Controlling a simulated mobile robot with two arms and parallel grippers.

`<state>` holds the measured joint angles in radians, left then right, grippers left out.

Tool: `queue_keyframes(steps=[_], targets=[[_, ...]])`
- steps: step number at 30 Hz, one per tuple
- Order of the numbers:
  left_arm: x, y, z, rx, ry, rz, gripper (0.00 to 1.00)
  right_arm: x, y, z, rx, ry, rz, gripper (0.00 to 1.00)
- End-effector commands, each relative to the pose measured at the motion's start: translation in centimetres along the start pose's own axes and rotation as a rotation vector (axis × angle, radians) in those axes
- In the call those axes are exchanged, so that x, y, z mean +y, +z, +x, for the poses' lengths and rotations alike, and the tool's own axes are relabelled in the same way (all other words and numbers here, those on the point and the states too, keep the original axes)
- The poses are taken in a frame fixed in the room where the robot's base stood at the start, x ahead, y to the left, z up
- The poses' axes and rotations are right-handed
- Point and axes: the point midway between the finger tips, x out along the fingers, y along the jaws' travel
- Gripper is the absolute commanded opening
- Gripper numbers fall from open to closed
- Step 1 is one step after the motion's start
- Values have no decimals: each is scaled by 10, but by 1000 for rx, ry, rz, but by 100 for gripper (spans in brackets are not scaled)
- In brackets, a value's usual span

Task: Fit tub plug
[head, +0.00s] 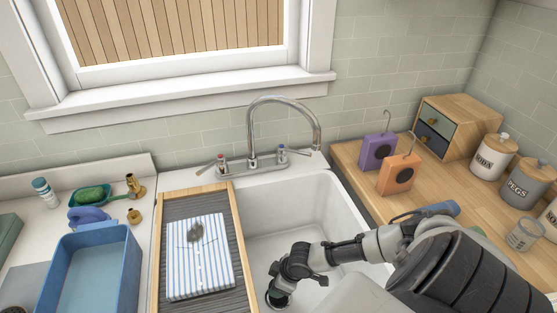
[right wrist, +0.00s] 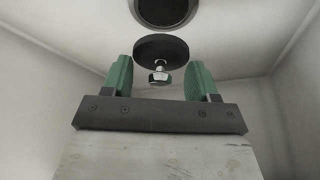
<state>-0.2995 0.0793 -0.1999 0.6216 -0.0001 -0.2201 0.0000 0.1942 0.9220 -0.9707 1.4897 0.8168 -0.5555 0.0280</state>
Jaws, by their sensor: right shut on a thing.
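My right gripper (right wrist: 160,80) reaches down into the white sink basin (head: 325,205). Its green fingers are shut on the metal knob of the plug (right wrist: 160,47), a dark round disc. The disc faces the drain hole (right wrist: 165,10), a dark round opening in the basin floor. In the right wrist view the disc sits just below the hole in the picture, overlapping little or none of it; the gap between them is hard to judge. In the head view the right gripper (head: 279,294) is low in the basin, and its fingers and the plug are mostly hidden. My left gripper is not in view.
A chrome tap (head: 253,135) arches over the back of the basin. A ribbed board (head: 170,240) with a striped cloth (head: 205,270) lies left of it, then a blue tub (head: 128,270). The wooden counter (head: 430,185) at right holds orange and purple blocks and jars.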

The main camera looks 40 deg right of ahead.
Motion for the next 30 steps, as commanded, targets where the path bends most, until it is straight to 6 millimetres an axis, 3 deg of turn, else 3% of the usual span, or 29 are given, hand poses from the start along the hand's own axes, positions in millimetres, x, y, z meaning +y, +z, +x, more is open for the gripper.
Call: queue_keyframes(steps=[18, 30], targets=[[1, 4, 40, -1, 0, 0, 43, 0, 18, 43, 0, 0, 1, 36], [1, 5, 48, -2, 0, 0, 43, 0, 22, 53, 0, 0, 0, 36]])
